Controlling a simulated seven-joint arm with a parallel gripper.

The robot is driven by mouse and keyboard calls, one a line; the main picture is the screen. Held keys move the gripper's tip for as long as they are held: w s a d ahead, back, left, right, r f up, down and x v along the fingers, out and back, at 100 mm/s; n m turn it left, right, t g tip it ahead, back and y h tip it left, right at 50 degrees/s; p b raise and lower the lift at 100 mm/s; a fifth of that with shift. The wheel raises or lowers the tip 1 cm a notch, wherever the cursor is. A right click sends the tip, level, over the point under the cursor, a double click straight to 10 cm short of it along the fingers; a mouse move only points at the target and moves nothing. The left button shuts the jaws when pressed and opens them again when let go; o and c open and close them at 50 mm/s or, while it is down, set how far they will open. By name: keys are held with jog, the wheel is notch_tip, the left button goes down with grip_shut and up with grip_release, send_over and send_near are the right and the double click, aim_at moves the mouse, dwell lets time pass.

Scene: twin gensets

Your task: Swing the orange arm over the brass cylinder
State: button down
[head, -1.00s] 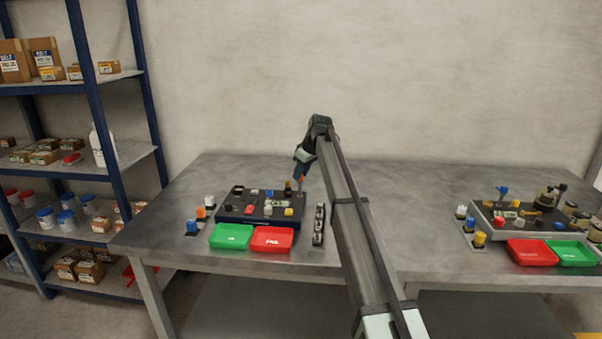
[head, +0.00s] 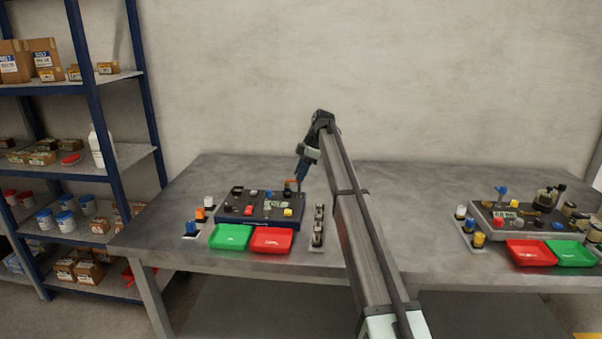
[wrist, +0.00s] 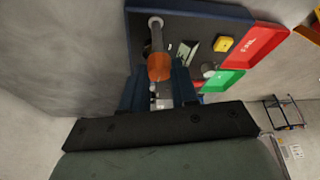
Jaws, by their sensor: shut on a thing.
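My gripper (head: 299,179) is at the back right corner of the dark blue panel (head: 223,213) on the left part of the bench. In the wrist view my gripper (wrist: 160,82) is shut on the orange arm (wrist: 158,66), which lies between the two fingers. A grey round post (wrist: 155,28) shows just beyond the orange piece. In the head view the orange arm (head: 290,182) shows as a small patch just left of the fingertips. I cannot make out the brass cylinder for sure in either view; the gripper may hide it.
A green tray (head: 231,237) and a red tray (head: 271,240) lie in front of the panel. A narrow rack (head: 318,226) stands to its right, and small blue, orange and white parts stand to its left. A second panel with trays is at the far right. The bench behind is clear.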

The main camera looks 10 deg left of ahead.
jog(key=shift+n, duration=0.6)
jog(key=c, duration=0.9)
grip_release()
jog(key=v, duration=1.3)
jog(key=shift+w+r, duration=0.3)
jog(key=shift+r, duration=0.1)
